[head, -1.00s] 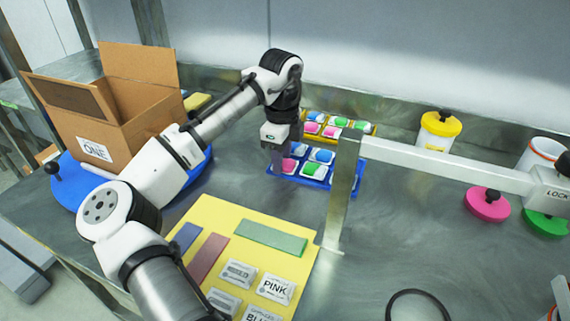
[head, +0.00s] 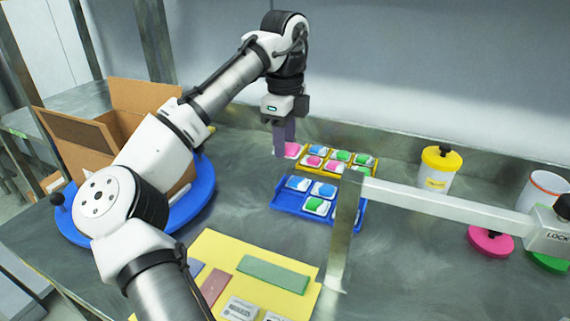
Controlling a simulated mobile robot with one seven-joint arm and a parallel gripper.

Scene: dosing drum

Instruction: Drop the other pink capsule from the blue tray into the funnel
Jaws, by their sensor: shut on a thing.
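My gripper (head: 286,150) points down in the head view, its fingers shut on a pink capsule (head: 294,150) on a pale pad. It holds this capsule up behind the left part of the blue tray (head: 284,206). The blue tray holds blue capsules (head: 323,190) and a green capsule (head: 315,205); its right part is partly hidden by a grey metal post. The yellow tray (head: 372,166) behind it holds pink, blue and green capsules. I cannot make out a funnel in this view.
A metal post with a white bar (head: 440,200) crosses the right side. A yellow-lidded jar (head: 438,172), a pink lid (head: 490,241) and an orange-rimmed white container (head: 541,192) stand right. A cardboard box (head: 85,150) rests on a blue turntable (head: 200,195) at left.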

